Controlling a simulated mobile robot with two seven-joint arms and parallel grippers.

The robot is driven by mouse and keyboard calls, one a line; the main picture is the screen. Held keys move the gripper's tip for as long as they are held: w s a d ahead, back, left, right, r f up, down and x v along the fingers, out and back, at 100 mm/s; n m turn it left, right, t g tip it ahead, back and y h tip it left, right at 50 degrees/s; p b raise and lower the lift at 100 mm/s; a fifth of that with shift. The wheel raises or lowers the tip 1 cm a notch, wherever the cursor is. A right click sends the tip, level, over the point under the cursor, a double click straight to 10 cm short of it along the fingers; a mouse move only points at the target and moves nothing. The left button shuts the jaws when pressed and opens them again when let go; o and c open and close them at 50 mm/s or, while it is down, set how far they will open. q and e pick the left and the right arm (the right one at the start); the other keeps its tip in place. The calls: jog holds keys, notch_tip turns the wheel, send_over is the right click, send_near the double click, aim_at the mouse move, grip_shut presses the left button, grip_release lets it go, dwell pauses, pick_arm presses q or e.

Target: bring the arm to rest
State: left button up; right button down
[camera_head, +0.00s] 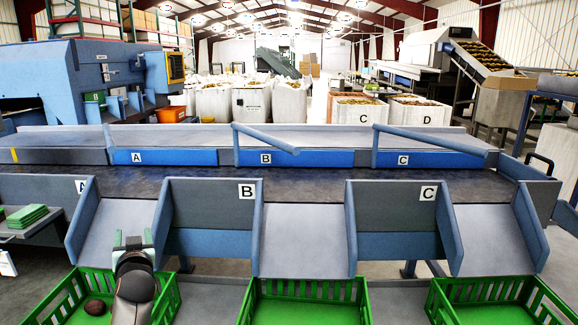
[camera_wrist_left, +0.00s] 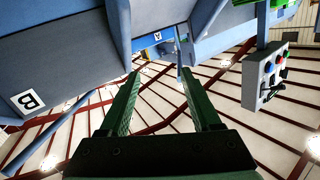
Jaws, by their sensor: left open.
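My left gripper (camera_head: 133,241) points up and away over the left green crate, in front of the chute marked A. In the left wrist view its two green fingers (camera_wrist_left: 160,76) stand well apart with nothing between them. My left forearm hides part of the left green crate (camera_head: 170,297). My right arm and right gripper are not in view.
One brown potato (camera_head: 95,307) lies in the left crate. The middle crate (camera_head: 305,290) and right crate (camera_head: 495,292) look empty. Chute panels B (camera_head: 210,205) and C (camera_head: 395,207) stand to the right. A button box (camera_wrist_left: 265,76) shows in the wrist view.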

pick_arm(q)
jog(key=s+d+f+m+g+h, duration=0.1)
jog(key=s+d+f+m+h, duration=0.3)
jog(key=s+d+f, duration=0.6)
jog(key=s+d+f+m+g+h, duration=0.15)
jog(key=s+d+f+h, duration=0.4)
jog(key=s+f, duration=0.8)
jog(key=s+d+m+g+h, duration=0.1)
jog(key=s+d, duration=0.3)
jog(key=s, duration=0.2)
jog(key=s+d+h, duration=0.1)
jog(key=s+d, duration=0.2)
jog(key=s, duration=0.3)
jog(key=s+a+r+g+p, duration=0.2)
jog(key=r+p, duration=0.7)
jog(key=p, duration=1.1)
jog(key=shift+s+a+n+y, duration=0.25)
jog(key=shift+s+n+y, duration=0.15)
jog(key=shift+s, duration=0.6)
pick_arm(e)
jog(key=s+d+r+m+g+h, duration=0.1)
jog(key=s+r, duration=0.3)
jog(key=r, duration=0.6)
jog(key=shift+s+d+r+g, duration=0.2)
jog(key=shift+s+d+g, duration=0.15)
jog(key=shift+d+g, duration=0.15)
